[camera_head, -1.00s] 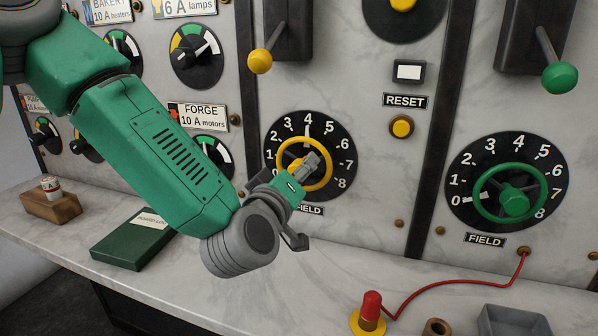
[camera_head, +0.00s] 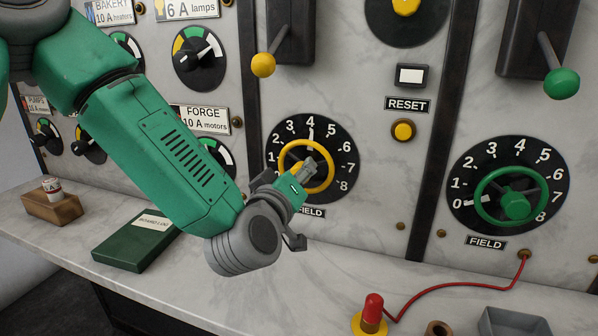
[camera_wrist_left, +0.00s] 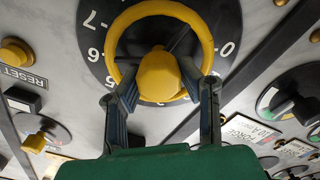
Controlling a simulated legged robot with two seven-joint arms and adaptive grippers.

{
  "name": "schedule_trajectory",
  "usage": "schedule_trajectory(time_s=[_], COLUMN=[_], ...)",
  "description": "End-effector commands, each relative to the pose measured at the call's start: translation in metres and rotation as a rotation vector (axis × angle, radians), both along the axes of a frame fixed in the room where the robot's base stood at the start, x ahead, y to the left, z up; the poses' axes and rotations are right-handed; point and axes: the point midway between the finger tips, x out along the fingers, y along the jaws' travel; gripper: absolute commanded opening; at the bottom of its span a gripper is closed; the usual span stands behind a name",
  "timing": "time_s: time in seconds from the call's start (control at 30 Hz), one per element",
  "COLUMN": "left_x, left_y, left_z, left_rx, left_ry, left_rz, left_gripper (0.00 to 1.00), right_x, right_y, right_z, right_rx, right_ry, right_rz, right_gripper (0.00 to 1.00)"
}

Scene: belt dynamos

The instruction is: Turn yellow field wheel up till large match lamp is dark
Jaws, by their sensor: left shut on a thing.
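The yellow field wheel (camera_head: 287,160) sits on a black dial (camera_head: 345,150) numbered up to 8, above a FIELD label. A pale pointer stands near the 4. I cannot make out a large match lamp in either view. My right gripper is not in view.
A green field wheel (camera_head: 482,207) is on the right panel, its pointer near 0. A yellow RESET button (camera_head: 403,131) and a yellow-knobbed lever (camera_head: 263,65) are near. On the shelf are a green book (camera_head: 125,250), a red plug (camera_head: 373,306) and a grey tray (camera_head: 515,322).

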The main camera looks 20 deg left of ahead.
Motion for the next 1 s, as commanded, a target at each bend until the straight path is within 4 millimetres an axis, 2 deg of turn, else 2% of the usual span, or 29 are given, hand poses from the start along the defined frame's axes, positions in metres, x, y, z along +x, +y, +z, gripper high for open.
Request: schedule_trajectory(time_s=[0.5, 1.0], left_x=[-0.002, -0.003], left_y=[-0.002, -0.003], left_z=[-0.004, -0.006], left_rx=[0.446, 0.837], left_ry=[0.0, -0.01], left_rz=[-0.005, -0.008], left_gripper=[0.03, 0.03], right_x=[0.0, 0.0], right_y=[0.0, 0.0], right_z=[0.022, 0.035], right_rx=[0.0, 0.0], right_ry=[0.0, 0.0], right_rz=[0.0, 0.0], right_gripper=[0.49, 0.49])
